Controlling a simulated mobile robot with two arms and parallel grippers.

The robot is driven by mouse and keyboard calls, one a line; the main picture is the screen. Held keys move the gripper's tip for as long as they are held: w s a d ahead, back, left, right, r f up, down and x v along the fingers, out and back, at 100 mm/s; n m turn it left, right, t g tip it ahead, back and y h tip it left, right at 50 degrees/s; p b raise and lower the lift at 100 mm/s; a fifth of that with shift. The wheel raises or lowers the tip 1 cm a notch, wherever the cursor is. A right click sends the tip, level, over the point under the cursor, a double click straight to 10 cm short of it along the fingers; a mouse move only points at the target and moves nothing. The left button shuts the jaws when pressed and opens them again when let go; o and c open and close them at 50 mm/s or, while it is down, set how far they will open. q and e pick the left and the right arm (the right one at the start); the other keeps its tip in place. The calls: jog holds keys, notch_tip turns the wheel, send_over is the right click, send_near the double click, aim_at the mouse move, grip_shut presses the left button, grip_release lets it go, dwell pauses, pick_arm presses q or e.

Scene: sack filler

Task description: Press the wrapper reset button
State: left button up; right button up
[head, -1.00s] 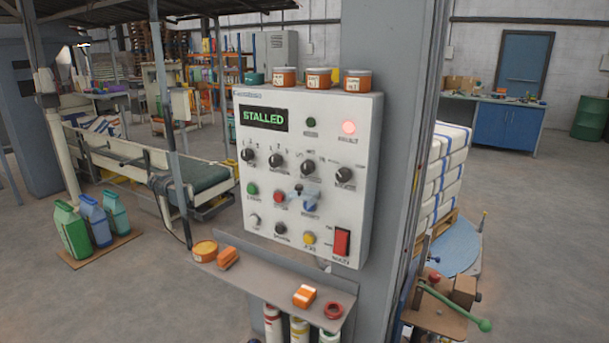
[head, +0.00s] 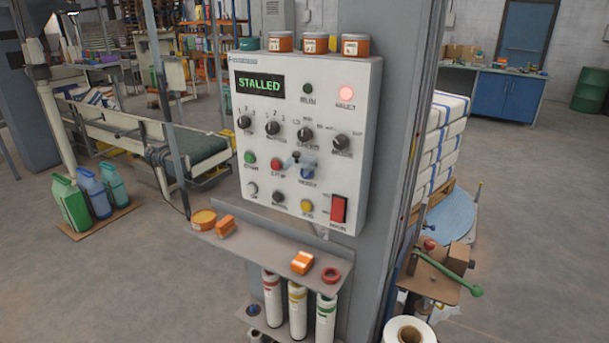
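The control panel (head: 232,108) is a pale box on a grey column, with a green "STALLED" display (head: 260,84). A blue button (head: 307,173) sits in the right part of its middle button row. The label under it is blurred and looks like "RESET". A pale, see-through piece (head: 299,161), perhaps a cover, overlaps its upper left, and I cannot tell its exact position. A red button (head: 275,164) and a green button (head: 249,158) are to its left. A red lamp (head: 346,92) glows at the top right. Neither of my grippers is in view.
Orange-lidded jars (head: 281,42) stand on top of the panel. A shelf (head: 255,257) below it holds an orange tin, orange blocks and a red ring. At right are wrapped sacks (head: 446,150) and a green-knobbed lever (head: 476,291).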

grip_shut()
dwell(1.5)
